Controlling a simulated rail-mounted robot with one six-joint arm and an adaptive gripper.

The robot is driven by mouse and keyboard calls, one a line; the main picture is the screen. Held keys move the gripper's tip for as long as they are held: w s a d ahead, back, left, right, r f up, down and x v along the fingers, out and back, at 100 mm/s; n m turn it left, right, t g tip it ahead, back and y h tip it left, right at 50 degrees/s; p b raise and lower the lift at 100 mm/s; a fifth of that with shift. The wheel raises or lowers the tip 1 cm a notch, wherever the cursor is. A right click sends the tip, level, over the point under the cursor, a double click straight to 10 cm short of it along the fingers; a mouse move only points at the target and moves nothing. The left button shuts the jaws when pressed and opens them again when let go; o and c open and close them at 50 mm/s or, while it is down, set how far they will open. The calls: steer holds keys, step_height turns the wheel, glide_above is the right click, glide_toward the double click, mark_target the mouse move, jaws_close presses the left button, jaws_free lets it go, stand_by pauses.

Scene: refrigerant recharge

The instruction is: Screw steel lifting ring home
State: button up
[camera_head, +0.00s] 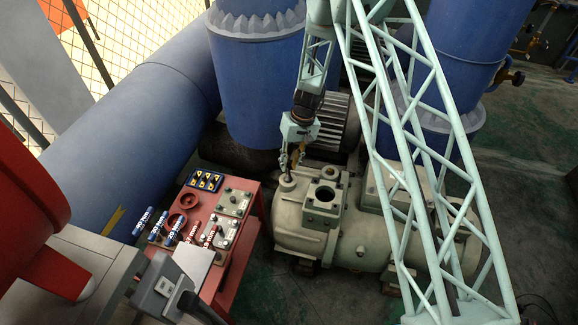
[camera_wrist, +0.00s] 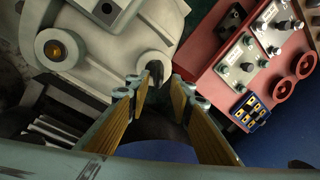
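My gripper (camera_head: 290,162) is pointed down over the left end of the grey compressor (camera_head: 333,222). In the wrist view its two yellow-padded fingers (camera_wrist: 157,84) stand apart, with a visible gap between the tips. A small dark piece (camera_wrist: 154,70), possibly the steel lifting ring, shows between and just beyond the fingertips, at a round grey boss on the casing. In the head view the boss (camera_head: 287,184) is right below the fingertips. The ring's shape, thread and seating cannot be made out, and I cannot tell whether a finger touches it.
A red bench (camera_head: 240,236) with control panels, torque-labelled tools and a blue tray (camera_head: 205,181) stands left of the compressor. A large blue pipe (camera_head: 135,130) and blue tanks (camera_head: 262,75) are behind and left. A ribbed motor (camera_head: 337,122) is close behind my gripper.

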step_height(320, 180, up, 10)
steer(key=d, duration=0.2)
steer(key=shift+w+r, duration=0.25)
steer(key=shift+w, duration=0.05)
steer(key=shift+r, duration=0.1)
stand_by(0.7)
steer(key=s+d+r+t, duration=0.1)
steer(key=s+d+r, duration=0.35)
steer(key=r, duration=0.75)
steer(key=s+d+r+m, duration=0.1)
steer(key=s+d+r, duration=0.1)
steer(key=s+r, duration=0.8)
steer(key=s+d+r+t, duration=0.1)
steer(key=s+d+r, duration=0.2)
steer(key=r, duration=1.2)
steer(key=s+d+r+m+t+h, duration=0.1)
steer(key=s+d+r, duration=0.2)
steer(key=s+r, duration=0.35)
steer(key=s+d+r, duration=0.2)
steer(key=s+r, duration=0.2)
steer(key=s, duration=0.6)
steer(key=s+d, duration=0.2)
steer(key=s, duration=0.6)
steer(key=s+d+r+m+t+h, duration=0.1)
steer(key=s+d, duration=0.2)
steer(key=s, duration=0.6)
steer(key=shift+s+r+t, duration=0.15)
steer(key=shift+s+t, duration=0.1)
steer(key=shift+t, duration=0.05)
